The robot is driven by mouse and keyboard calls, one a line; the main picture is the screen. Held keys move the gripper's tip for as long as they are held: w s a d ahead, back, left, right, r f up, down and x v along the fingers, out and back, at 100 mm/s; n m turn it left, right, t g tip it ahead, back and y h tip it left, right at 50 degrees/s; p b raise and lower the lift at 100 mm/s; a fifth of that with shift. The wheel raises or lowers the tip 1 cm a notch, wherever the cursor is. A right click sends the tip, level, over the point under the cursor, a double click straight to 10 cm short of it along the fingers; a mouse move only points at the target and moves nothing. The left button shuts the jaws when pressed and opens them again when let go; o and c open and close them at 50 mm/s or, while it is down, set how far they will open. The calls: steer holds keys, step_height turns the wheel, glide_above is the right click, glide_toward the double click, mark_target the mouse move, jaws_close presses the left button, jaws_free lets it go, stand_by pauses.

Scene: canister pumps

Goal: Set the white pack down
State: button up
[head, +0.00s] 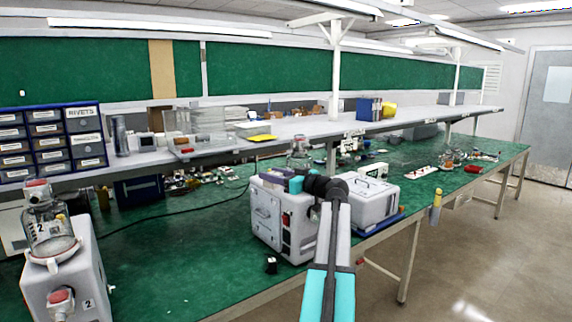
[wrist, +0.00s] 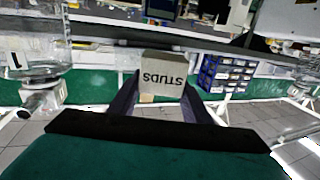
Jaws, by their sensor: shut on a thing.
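A small off-white pack marked STUDS (wrist: 163,77), its lettering upside down in the wrist view, sits between the two dark fingers of my gripper (wrist: 160,98). The fingers are shut on its sides. In the head view my arm reaches out over the green bench, and my gripper (head: 296,184) is small and partly hidden by my own arm. I cannot clearly make out the pack in that view. What lies directly under the pack does not show.
A white machine (head: 264,222) and a white box with a handle (head: 372,205) stand on the green bench (head: 170,260) around my arm. A canister pump marked 2 (head: 65,270) stands at the left. A shelf (head: 220,145) runs above. Green bench left of the machine is mostly clear.

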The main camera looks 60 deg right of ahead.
steer(key=w+a+f+n+g+y, duration=0.1)
steer(key=w+a+f+n+y, duration=0.2)
steer(key=a+f, duration=0.5)
steer(key=w+a+f+n+y, duration=0.1)
steer(key=w+a+f+y, duration=0.4)
steer(key=a, duration=0.8)
steer(key=w+a+f+n+g+y, duration=0.15)
steer(key=w+a+f, duration=0.35)
steer(key=a, duration=0.5)
steer(key=s+a+f+n+g+y, duration=0.1)
steer(key=a+f, duration=0.3)
steer(key=a, duration=0.6)
steer(key=s+a+f+n+g+y, duration=0.1)
steer(key=a+f+n+g+y, duration=0.1)
steer(key=a, duration=0.9)
steer(key=s+a+f+n+g+y, duration=0.1)
steer(key=a+f+n+g+y, duration=0.1)
steer(key=a+f, duration=0.4)
steer(key=a+n+y, duration=0.1)
steer(key=a, duration=0.4)
steer(key=shift+f, duration=0.35)
steer(key=shift+d, duration=0.1)
